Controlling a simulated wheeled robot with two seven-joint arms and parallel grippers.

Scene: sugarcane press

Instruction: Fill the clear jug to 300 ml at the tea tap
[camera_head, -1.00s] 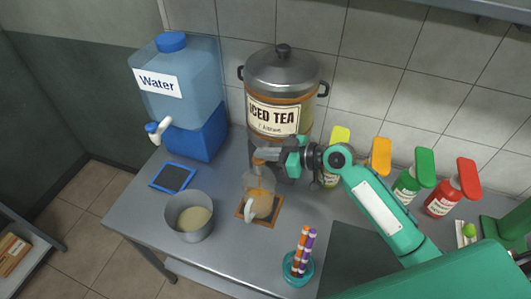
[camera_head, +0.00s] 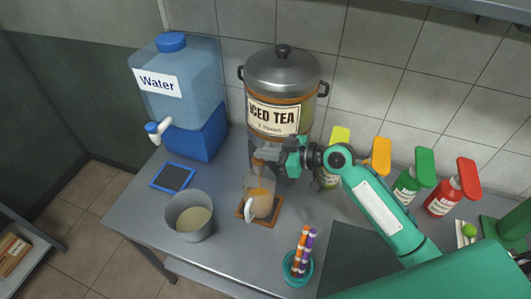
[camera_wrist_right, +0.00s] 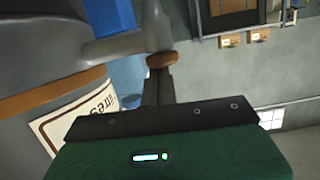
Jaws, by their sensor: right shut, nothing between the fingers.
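The clear jug (camera_head: 260,204) stands upright on a brown-framed mat (camera_head: 241,214), below the front of the iced tea urn (camera_head: 283,85). Amber-brown liquid shows in the jug; its level against any marks is too small to read. My right gripper (camera_head: 264,156) is shut and empty at the tea tap, above the jug. The tap's brown end (camera_wrist_right: 162,60) shows in the right wrist view, right at my fingers (camera_wrist_right: 158,88). The gripper partly hides the tap in the head view, so the lever's position is unclear. My left gripper is not in view.
A water dispenser (camera_head: 182,95) stands left of the urn, with a blue-framed pad (camera_head: 174,176) in front. A grey pot (camera_head: 189,217) is left of the jug. A teal cup of markers (camera_head: 299,266) is at the front. Several capped bottles (camera_head: 411,185) stand at right.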

